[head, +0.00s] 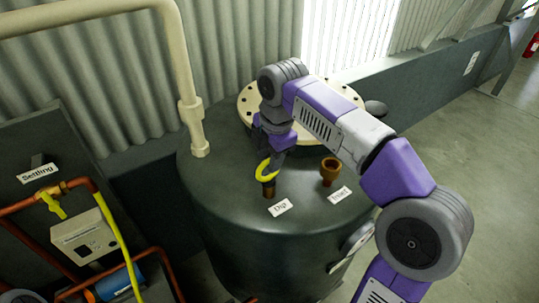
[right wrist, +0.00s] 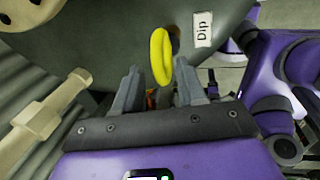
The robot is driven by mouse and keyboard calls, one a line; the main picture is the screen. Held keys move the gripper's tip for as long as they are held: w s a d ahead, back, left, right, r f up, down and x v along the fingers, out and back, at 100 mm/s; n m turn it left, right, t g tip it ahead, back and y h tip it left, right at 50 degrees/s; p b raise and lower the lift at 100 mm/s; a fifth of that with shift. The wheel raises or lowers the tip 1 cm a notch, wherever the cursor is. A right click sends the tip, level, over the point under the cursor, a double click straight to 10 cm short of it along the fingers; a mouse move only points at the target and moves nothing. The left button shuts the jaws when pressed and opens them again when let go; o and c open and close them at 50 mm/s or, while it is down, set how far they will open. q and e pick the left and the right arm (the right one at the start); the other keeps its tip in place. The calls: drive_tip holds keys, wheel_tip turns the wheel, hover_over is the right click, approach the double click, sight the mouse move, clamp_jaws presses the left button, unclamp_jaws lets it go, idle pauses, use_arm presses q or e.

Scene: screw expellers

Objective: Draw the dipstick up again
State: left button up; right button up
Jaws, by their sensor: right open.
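The dipstick's yellow ring handle (head: 267,169) sits over a brown neck (head: 269,188) on top of the dark green tank (head: 230,222), beside the "Dip" label (head: 280,207). The stick itself is hidden below the ring. My right gripper (head: 270,163) is at the ring from above and behind. In the right wrist view the yellow ring (right wrist: 161,56) stands in line with the gap between the open fingers (right wrist: 155,80); I cannot tell whether they touch it. The "Dip" label (right wrist: 203,29) lies to its right. My left gripper is not in view.
A brass-coloured fitting (head: 330,170) with its own label stands right of the dip neck. A cream bolted flange (head: 245,103) lies behind my right arm. A cream pipe (head: 190,90) rises at the tank's left. Copper pipes (head: 80,183) and a grey box (head: 82,237) are at lower left.

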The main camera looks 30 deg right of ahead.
clamp_jaws()
